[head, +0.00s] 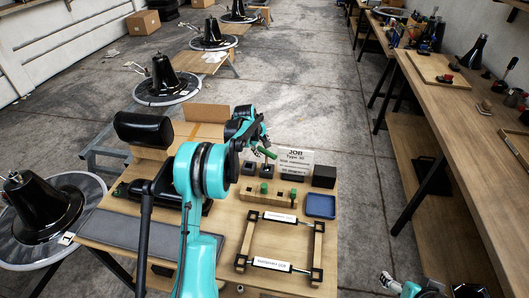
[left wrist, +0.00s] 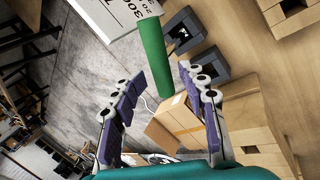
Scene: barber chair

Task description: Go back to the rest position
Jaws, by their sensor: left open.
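My left arm reaches over the workbench from the front. Its gripper (head: 262,145) is over the back of the bench, beside a green handle (head: 267,153). In the left wrist view the two fingers of my left gripper (left wrist: 158,88) are spread wide. The green handle (left wrist: 153,55) shows beyond and between them, and neither finger visibly closes on it. Part of my right gripper (head: 408,289) shows at the bottom edge of the head view, cut off, so its jaws cannot be read.
The bench holds black blocks (head: 324,176), a blue tray (head: 320,205), a wooden frame (head: 248,240), a black headrest (head: 142,129) and a job sign (head: 297,158). A cardboard box (left wrist: 178,118) lies beyond the gripper. Another workbench (head: 450,130) stands right, across open floor.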

